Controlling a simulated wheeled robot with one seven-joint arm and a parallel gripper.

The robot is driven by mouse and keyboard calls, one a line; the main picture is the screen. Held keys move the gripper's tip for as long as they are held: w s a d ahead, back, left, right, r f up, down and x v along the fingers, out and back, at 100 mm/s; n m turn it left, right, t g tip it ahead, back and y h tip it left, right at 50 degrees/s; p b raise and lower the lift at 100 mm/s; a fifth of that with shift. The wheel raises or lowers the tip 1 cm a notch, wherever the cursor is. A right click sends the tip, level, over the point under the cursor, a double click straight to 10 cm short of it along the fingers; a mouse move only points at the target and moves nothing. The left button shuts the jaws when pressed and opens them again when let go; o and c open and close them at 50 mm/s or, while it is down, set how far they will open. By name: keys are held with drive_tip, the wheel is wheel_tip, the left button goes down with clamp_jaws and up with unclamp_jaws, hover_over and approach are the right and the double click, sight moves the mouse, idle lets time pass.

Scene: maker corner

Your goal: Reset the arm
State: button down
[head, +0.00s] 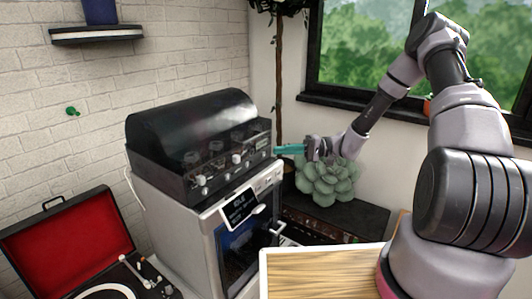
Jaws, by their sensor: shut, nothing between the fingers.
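My arm (470,140) rises on the right side of the head view, bends near the window and reaches down and left. My gripper (280,150), with teal fingers, is at its end, pointing left. The fingers are shut and empty. They are in front of the wall, just right of the black machine's upper front in the picture. I cannot tell whether they touch anything.
A black-topped machine (195,125) stands on a white cabinet (190,220) with a dark glass front. A green succulent (325,185) sits behind my wrist. An open red-lined record player (70,240) is at lower left. A wooden board (320,275) lies at the bottom; its visible surface is clear.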

drive_tip(key=shift+w+d, duration=0.15)
drive_tip(key=shift+d, duration=0.8)
drive_tip(key=s+d+r+m+t+h, duration=0.2)
drive_tip(key=s+d+r+t+h, duration=0.1)
drive_tip(key=s+d+r+h, duration=0.2)
drive_tip(key=s+d+r+m+t+h, duration=0.1)
drive_tip(key=s+d+r+t+h, duration=0.2)
drive_tip(key=s+r, duration=0.7)
drive_tip(key=s+d+r+m+t+h, duration=0.2)
drive_tip(key=s+d+r+h, duration=0.5)
drive_tip(key=r, duration=0.7)
drive_tip(key=shift+s+r+m+t+h, duration=0.15)
drive_tip(key=shift+s+m+t+h, duration=0.2)
drive_tip(key=shift+t, duration=0.35)
drive_tip(key=c, duration=1.5)
unclamp_jaws()
drive_tip(key=shift+c, duration=0.2)
